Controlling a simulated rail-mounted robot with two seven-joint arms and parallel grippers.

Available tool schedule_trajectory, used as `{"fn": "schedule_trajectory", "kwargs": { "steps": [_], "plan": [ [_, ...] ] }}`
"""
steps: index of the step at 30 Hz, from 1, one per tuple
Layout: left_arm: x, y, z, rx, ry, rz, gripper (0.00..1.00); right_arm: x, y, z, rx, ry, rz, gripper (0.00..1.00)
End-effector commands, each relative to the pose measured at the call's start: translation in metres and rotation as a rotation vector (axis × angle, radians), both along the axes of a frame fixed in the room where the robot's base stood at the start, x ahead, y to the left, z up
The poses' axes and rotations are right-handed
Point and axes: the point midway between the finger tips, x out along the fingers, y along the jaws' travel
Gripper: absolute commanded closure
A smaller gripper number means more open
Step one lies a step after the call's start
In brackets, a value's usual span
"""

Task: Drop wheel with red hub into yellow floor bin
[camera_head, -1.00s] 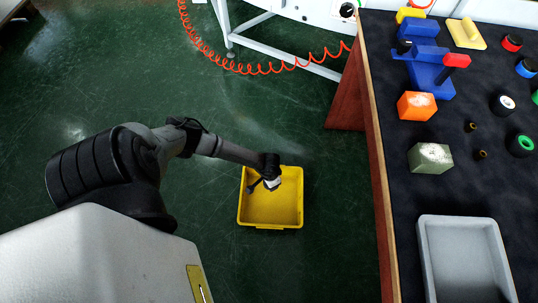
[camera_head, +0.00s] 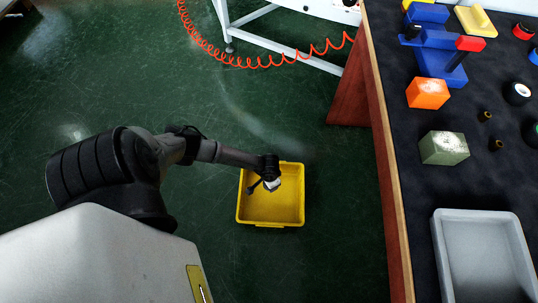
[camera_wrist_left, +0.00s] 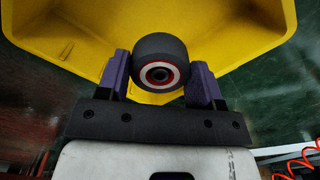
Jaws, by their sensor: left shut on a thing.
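The wheel with the red hub (camera_wrist_left: 159,66) is black with a white ring and a red ring around a dark centre. My left gripper (camera_wrist_left: 161,78) is shut on it, one purple finger on each side. The yellow floor bin (camera_wrist_left: 50,50) fills the upper part of the left wrist view behind the wheel. In the head view the yellow bin (camera_head: 270,213) stands on the green floor, and my left gripper (camera_head: 262,189) is over its upper part. The wheel cannot be made out there. My right gripper is not in view.
A dark-topped table (camera_head: 400,150) stands right of the bin, with a grey tray (camera_head: 446,240), an orange block (camera_head: 428,93), a green block (camera_head: 444,148) and several wheels on it. A coiled red hose (camera_head: 270,64) hangs at the back. The floor around the bin is clear.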

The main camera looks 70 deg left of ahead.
Motion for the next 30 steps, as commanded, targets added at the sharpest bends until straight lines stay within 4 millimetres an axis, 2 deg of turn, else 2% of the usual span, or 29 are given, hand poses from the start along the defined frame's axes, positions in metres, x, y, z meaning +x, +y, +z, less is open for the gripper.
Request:
{"fn": "schedule_trajectory", "kwargs": {
  "steps": [1,2,10,20,23,30],
  "plan": [
    [0.0,0.0,0.0,0.0,0.0,0.0,0.64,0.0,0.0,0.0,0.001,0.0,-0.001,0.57],
    [0.0,0.0,0.0,0.0,0.0,0.0,0.37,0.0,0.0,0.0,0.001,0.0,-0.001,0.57],
    [0.0,0.0,0.0,0.0,-0.001,0.0,0.11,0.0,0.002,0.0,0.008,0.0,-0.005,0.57],
    [0.001,0.0,0.006,0.0,-0.001,-0.001,0.1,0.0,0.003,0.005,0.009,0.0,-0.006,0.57],
    [0.001,0.001,0.02,0.0,-0.003,-0.003,0.1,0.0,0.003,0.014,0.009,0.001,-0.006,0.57],
    [0.001,0.001,0.069,0.001,-0.002,-0.003,0.1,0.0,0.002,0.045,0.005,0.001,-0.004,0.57]
  ]
}}
